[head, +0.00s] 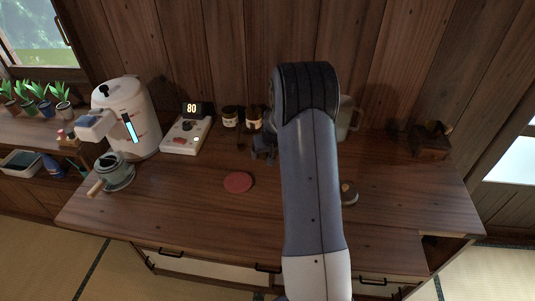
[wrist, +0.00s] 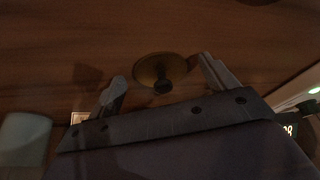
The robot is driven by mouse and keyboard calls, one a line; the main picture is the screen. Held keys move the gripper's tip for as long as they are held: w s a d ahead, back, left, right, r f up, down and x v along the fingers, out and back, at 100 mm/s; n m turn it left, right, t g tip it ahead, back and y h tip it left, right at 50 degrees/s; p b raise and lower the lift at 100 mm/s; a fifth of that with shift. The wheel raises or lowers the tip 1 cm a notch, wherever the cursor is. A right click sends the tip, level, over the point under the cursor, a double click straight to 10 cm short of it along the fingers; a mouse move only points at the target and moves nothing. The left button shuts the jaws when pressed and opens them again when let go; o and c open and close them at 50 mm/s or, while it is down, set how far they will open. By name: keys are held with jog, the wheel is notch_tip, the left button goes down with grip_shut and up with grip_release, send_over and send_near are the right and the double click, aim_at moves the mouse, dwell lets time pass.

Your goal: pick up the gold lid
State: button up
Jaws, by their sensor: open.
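The gold lid (wrist: 146,72) shows in the wrist view as a dim, round, brownish-gold disc with a dark knob at its middle, on the brown wooden top. I cannot make it out in the head view, where my arm covers the middle of the counter. My gripper (wrist: 161,68) is open, one finger on each side of the lid in the wrist picture. Both fingers look clear of its rim, and nothing is held. How far the fingers are above the wood is hard to tell. In the head view only a dark part of my gripper shows left of the arm.
A red round mat (head: 238,182) lies left of my arm. A pale pitcher (head: 345,118), a small round object (head: 349,192) and a wooden mill (head: 431,141) are right.

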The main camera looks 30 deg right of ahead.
jog(key=shift+c, duration=0.4)
jog(key=c, duration=1)
jog(key=shift+r, duration=0.1)
